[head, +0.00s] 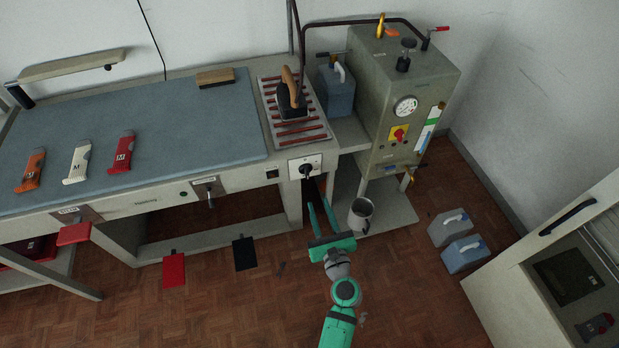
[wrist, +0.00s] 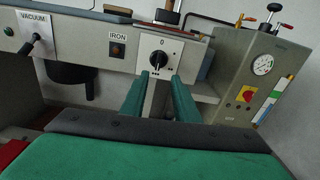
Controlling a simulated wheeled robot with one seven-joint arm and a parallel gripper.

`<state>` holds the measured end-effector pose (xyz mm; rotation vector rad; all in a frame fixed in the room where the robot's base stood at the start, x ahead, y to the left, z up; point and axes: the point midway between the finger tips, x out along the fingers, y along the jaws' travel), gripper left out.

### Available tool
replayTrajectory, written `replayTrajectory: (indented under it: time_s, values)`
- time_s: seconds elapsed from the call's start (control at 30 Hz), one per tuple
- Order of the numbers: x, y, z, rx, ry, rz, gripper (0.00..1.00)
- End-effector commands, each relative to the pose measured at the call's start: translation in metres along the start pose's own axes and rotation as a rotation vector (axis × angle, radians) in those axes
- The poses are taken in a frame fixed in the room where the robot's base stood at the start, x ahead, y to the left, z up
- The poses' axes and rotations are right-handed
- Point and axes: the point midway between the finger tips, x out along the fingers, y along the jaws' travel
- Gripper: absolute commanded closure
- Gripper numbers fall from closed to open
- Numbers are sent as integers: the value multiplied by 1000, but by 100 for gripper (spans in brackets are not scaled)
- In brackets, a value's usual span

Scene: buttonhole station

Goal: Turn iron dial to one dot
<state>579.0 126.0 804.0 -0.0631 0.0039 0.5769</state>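The iron dial (wrist: 159,59) is a round black knob on a white plate. It sits on the front edge of the pressing table, under a "0" and beside an "IRON" label in the wrist view. It also shows in the head view (head: 306,170). Its pointer and dot marks are too small to read surely. My gripper (wrist: 160,80) is open, with a green finger on each side of the dial in the picture. In the head view my gripper (head: 316,201) is below and in front of the dial. Nothing is held between the fingers.
The iron (head: 292,98) stands on a striped rest (head: 275,84) above the dial. A boiler (head: 392,95) with gauge stands at right, and a metal jug (head: 360,215) is on the low shelf. The vacuum lever (wrist: 29,44) is left of the dial.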

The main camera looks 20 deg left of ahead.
Motion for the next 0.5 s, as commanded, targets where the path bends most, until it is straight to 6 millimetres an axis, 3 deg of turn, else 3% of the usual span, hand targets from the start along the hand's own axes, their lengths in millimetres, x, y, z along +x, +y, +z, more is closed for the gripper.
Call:
replayTrajectory:
  time_s: [0.27,0.5]
  values:
    - [26,1,9,63,-25,20,72]
    - [68,2,10,60,-25,20,72]
